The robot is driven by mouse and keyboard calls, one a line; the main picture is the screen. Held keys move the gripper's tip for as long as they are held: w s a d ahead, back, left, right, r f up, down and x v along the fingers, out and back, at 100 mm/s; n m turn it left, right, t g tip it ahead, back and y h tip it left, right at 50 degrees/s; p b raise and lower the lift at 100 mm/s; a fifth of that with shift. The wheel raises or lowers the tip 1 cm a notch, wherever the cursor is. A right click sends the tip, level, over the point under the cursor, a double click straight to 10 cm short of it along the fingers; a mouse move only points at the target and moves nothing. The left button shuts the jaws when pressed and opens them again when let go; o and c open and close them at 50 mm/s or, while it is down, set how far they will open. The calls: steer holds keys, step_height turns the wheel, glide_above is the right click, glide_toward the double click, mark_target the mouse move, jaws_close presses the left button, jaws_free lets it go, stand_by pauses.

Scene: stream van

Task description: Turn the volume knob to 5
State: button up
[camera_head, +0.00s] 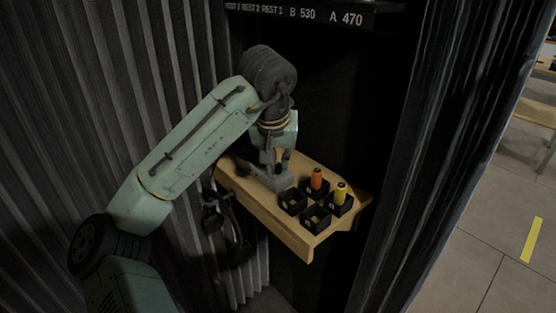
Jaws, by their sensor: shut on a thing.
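A small grey box (284,183) sits on the wooden shelf, just left of the black cups. My gripper (276,167) points down onto the top of this box, with its fingers close together. It appears shut on the volume knob there. The knob itself is hidden by the fingers, and its pointer and any numbers cannot be read from this view.
The wooden shelf (316,246) also holds several black square cups (316,218), one with an orange bottle (317,179) and one with a yellow bottle (340,192). Headphones (213,218) hang below its left edge. Dark curtains (424,160) stand on both sides.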

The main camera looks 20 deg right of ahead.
jaws_close()
